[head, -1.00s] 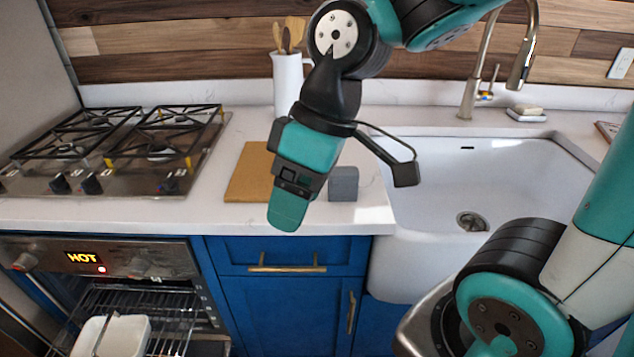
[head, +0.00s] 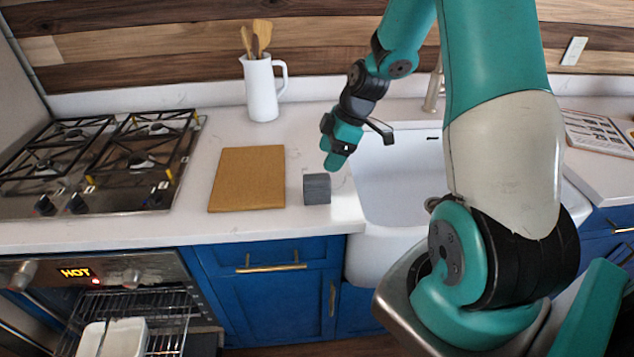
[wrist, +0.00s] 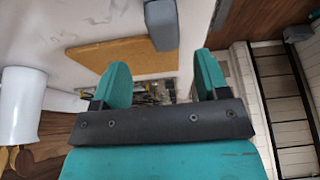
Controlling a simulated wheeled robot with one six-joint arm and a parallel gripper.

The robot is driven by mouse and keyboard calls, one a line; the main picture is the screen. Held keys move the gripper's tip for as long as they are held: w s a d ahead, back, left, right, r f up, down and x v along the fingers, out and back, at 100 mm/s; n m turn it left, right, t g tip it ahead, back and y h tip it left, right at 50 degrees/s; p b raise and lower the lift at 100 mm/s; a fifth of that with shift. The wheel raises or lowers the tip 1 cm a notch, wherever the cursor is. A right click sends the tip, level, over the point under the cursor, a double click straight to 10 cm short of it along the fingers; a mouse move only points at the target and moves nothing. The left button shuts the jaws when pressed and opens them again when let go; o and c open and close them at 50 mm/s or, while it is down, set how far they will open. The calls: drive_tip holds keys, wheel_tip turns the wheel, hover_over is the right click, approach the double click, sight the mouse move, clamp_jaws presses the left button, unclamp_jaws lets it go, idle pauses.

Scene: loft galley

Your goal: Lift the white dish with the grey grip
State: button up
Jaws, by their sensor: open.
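The white dish (head: 126,338) sits low at the left in the head view, on the wire rack of the open oven, cut off by the bottom edge. A thin greyish bar (head: 103,338) runs across it; I cannot tell clearly whether this is its grip. My gripper (head: 337,160) is over the counter, behind the grey block and beside the sink, far above and right of the dish. In the wrist view my gripper (wrist: 162,75) shows two teal fingers apart with nothing between them. The dish is not recognisable in the wrist view.
On the counter are a wooden board (head: 247,178), a grey block (head: 317,188) and a white jug (head: 262,88) of utensils. The sink (head: 395,190) lies right.

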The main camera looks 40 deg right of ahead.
sight(317, 176)
drive_tip(key=x, duration=0.3)
drive_tip(key=shift+a+p, duration=0.1)
drive_tip(key=shift+p, duration=0.2)
drive_tip(key=shift+a+f+p, duration=0.3)
drive_tip(key=shift+f+p, duration=0.15)
drive_tip(key=shift+f, duration=0.1)
drive_tip(key=shift+p+x, duration=0.8)
drive_tip(key=shift+x, duration=1.4)
drive_tip(key=shift+a, duration=0.1)
drive_tip(key=c, duration=1)
